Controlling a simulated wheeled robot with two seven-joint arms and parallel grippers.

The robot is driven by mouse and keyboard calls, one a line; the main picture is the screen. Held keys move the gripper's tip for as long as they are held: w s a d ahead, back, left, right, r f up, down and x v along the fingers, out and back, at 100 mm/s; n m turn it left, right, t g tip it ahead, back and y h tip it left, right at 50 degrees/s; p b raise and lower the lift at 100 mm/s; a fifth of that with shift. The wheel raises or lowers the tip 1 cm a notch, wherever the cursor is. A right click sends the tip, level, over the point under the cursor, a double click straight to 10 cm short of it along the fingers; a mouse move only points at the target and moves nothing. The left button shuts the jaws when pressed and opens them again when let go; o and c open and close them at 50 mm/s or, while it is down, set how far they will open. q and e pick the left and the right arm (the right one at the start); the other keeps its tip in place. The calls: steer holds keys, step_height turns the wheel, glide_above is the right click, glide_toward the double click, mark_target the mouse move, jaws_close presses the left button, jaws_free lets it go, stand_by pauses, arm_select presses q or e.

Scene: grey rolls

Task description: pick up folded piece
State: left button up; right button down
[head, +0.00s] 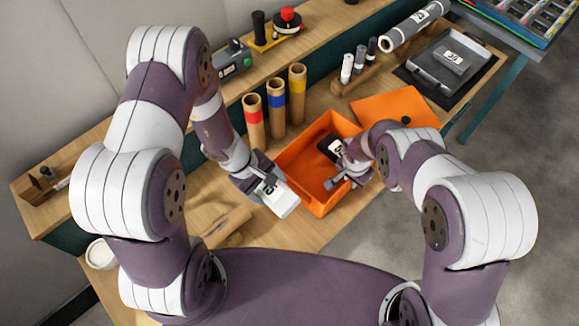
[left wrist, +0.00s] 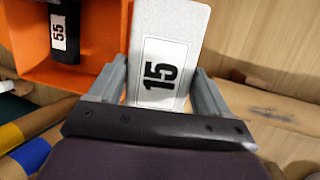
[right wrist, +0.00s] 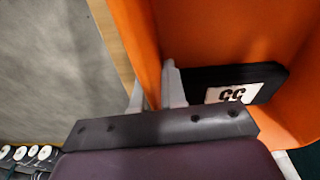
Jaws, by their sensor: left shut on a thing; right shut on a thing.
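A white block labelled 15 (head: 283,204) is held at the front left of the orange bin (head: 296,164). My left gripper (head: 268,186) is shut on this block. In the left wrist view the block (left wrist: 170,25) sits between the two fingers. A black piece labelled 55 (head: 328,146) lies inside the bin; it also shows in the left wrist view (left wrist: 64,15) and the right wrist view (right wrist: 208,76). My right gripper (head: 338,181) is shut on the bin's right wall, with a finger on each side of it (right wrist: 145,55). I cannot tell which piece is folded.
Three cardboard tubes with red (head: 254,120), blue (head: 275,102) and yellow (head: 297,92) bands stand behind the bin. An orange sheet (head: 385,103) lies to the right. A grey tray (head: 450,62) and a grey roll (head: 413,24) are further back.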

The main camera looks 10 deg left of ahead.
steer(key=shift+r, duration=0.1)
arm_select(q)
steer(key=shift+s+a+r+g+y, duration=0.35)
steer(key=shift+s+a+g, duration=0.1)
steer(key=shift+s+a, duration=0.55)
steer(key=shift+s+a+r+g+y, duration=0.35)
steer(key=shift+s+a, duration=0.4)
steer(key=shift+s, duration=0.5)
steer(key=shift+s+a+r+g+y, duration=0.3)
steer(key=shift+s+a+g, duration=0.2)
steer(key=shift+s+a, duration=0.5)
steer(key=shift+s+d, duration=0.1)
steer(key=shift+d, duration=0.05)
arm_select(e)
steer(key=c, duration=1.1)
jaws_free()
steer(key=r, duration=0.3)
steer(key=s+r, duration=0.1)
steer(key=r, duration=0.3)
steer(key=a+r, duration=0.1)
steer(key=r, duration=0.3)
steer(key=shift+s+r, duration=0.15)
steer(key=shift+s, duration=0.1)
arm_select(q)
steer(key=shift+c, duration=0.6)
arm_select(e)
steer(key=shift+r, duration=0.25)
